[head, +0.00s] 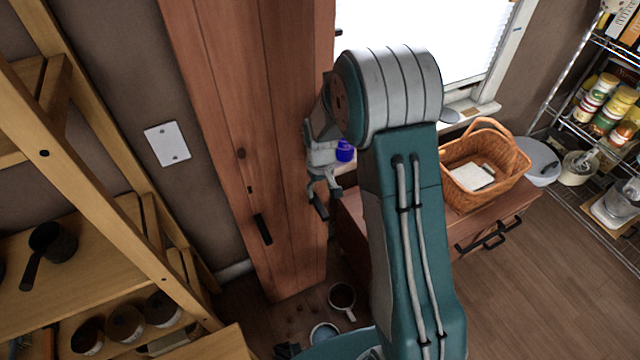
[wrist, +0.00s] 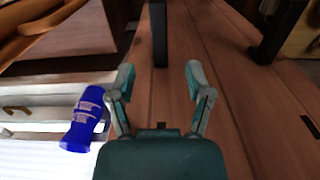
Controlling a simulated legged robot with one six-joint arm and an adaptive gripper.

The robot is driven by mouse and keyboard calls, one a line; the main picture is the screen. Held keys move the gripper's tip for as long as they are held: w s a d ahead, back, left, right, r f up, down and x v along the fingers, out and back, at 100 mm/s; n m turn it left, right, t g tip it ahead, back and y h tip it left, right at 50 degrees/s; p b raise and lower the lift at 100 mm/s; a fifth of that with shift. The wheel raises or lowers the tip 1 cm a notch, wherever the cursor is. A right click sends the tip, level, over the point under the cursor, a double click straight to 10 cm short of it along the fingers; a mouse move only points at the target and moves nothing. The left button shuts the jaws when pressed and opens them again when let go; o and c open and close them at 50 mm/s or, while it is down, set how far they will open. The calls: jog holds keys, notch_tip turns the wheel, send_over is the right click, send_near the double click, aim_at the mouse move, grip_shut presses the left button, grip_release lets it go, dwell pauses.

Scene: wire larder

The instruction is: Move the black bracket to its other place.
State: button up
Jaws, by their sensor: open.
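My gripper (head: 323,184) is open and empty beside the right edge of the tall wooden door (head: 222,120). In the wrist view my gripper (wrist: 160,76) has its two fingertips spread apart. A black bar-shaped bracket (wrist: 160,38) lies just beyond the fingertips, between their lines, with no visible contact. In the head view this black bracket (head: 320,208) shows just below the fingers. A second black bar (head: 262,229) is on the door's front, and it also shows in the wrist view (wrist: 279,32). Which bar the task means I cannot tell for sure.
A blue can (head: 344,151) stands close beside my gripper and shows in the wrist view (wrist: 84,120). A wicker basket (head: 487,165) sits on the wooden chest (head: 470,225). A wooden shelf (head: 100,250) stands left.

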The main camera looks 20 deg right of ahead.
aim_at(321, 208)
jog(key=shift+f, duration=4.2)
grip_shut()
